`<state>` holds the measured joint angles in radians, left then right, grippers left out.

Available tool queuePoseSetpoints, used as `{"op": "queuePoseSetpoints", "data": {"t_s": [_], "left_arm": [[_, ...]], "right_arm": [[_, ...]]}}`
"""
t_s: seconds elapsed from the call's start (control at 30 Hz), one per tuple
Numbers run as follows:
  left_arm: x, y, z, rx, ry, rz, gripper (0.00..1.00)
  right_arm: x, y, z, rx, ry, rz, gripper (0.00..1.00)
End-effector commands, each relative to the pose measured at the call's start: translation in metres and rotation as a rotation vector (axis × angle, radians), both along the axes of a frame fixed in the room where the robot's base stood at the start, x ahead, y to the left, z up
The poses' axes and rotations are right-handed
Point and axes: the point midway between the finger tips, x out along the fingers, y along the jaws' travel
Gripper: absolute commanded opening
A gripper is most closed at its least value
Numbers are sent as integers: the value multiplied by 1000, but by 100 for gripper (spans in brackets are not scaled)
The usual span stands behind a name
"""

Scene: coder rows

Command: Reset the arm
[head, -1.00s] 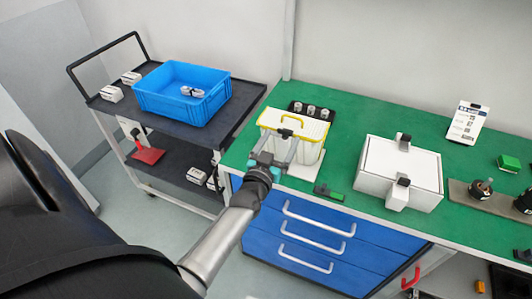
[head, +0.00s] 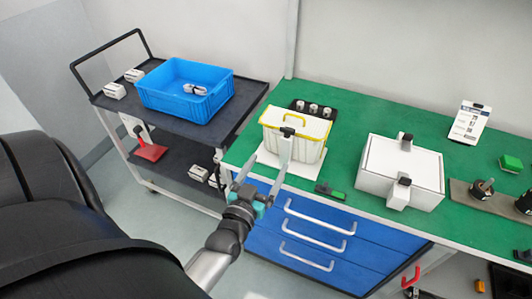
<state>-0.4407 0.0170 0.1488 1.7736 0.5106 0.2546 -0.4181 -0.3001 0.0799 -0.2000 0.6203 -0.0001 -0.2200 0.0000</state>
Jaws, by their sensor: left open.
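My left gripper (head: 263,168) is open and empty. It hangs in front of the green workbench (head: 350,107), over the edge by the blue drawers. My right gripper is not in view.
A dark cart holds a blue crate (head: 160,101) with small parts inside, and white boxes (head: 115,91). On the bench stand a white case (head: 380,165), a card stand (head: 468,122), a green block (head: 510,163) and a tray of capped jars (head: 314,108). Blue drawers (head: 300,238) are below.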

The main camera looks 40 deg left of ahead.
Motion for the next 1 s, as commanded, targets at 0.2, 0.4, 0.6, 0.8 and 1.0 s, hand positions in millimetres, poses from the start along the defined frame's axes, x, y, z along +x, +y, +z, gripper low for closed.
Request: {"op": "queuePoseSetpoints", "data": {"t_s": [0.2, 0.4, 0.6, 0.8, 1.0], "left_arm": [[0, 0, 0, 0, 0, 0, 88], [0, -2, -9, -3, 17, -6, 88], [-10, -28, -102, -35, 206, -79, 88], [-57, -69, -244, -74, 534, -190, 88], [-143, -98, -368, -85, 885, -283, 88]], "right_arm": [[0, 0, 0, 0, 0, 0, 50], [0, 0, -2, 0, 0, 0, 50], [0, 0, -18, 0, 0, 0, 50], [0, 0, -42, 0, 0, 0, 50], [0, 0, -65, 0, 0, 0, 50]]}}
